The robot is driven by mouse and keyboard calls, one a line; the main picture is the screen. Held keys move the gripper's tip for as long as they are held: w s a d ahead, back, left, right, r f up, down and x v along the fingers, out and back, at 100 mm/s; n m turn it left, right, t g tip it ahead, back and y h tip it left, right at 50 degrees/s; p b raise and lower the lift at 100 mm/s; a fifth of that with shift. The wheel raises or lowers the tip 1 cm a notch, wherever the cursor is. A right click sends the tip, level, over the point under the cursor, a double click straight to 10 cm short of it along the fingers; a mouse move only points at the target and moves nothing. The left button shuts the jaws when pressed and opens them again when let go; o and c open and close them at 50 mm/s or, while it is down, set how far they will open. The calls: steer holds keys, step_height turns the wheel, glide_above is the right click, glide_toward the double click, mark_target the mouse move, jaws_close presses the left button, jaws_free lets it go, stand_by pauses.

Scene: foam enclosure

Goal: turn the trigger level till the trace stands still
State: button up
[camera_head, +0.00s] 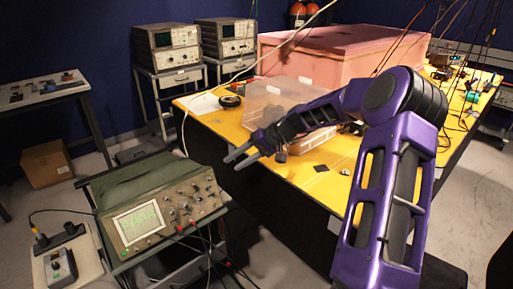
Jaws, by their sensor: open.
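A green-grey oscilloscope (165,205) stands on a cart at the lower left, its front facing the camera. Its lit screen (138,222) shows a pale trace pattern, too small to tell whether it stands still. Several knobs (185,203) are on the panel right of the screen. I cannot tell which one is the trigger level. My gripper (233,164) is open and empty, above and to the right of the oscilloscope, apart from its panel. Its fingers point left.
Cables (205,238) hang from the oscilloscope's front. A yellow table (330,179) with a clear box (268,103) and a pink foam enclosure (320,58) stands behind my gripper. Two other oscilloscopes (168,47) stand on carts at the back. A small control box (60,266) is at lower left.

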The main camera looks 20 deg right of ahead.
steer(key=v, duration=0.8)
